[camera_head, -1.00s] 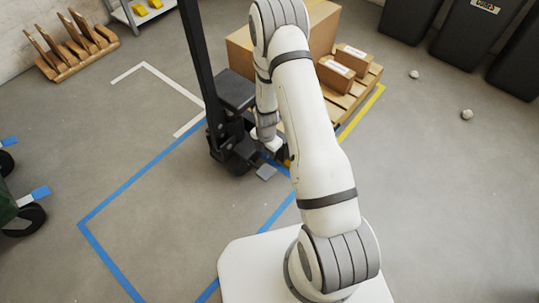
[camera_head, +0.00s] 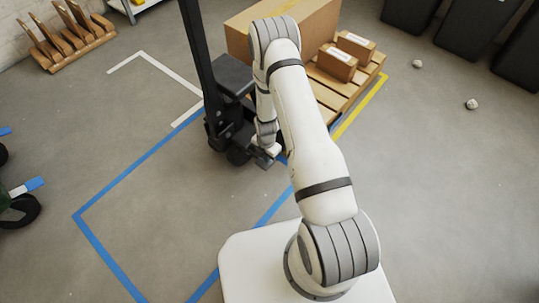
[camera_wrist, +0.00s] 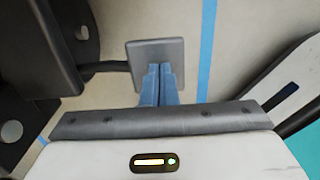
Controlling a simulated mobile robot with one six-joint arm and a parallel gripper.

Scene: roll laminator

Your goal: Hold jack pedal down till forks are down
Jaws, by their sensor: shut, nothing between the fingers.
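The jack pedal is a small grey square plate (camera_wrist: 172,50) on a thin dark rod. It also shows in the head view (camera_head: 263,163) at the foot of the black pallet jack (camera_head: 232,78). My gripper (camera_wrist: 159,72) is shut and empty, its two blue fingertips side by side over the pedal plate in the wrist view. In the head view my gripper (camera_head: 268,151) is right at the pedal. I cannot tell whether the tips touch the plate or how far down it is. The forks are hidden under the loaded pallet (camera_head: 330,95).
A large carton (camera_head: 310,30) and two small boxes sit on the pallet. Blue floor tape (camera_head: 130,178) runs around the jack. Dark bins (camera_head: 468,30) stand at the back right. A dark wheel (camera_head: 20,211) is at the left edge. Floor at the right is mostly clear.

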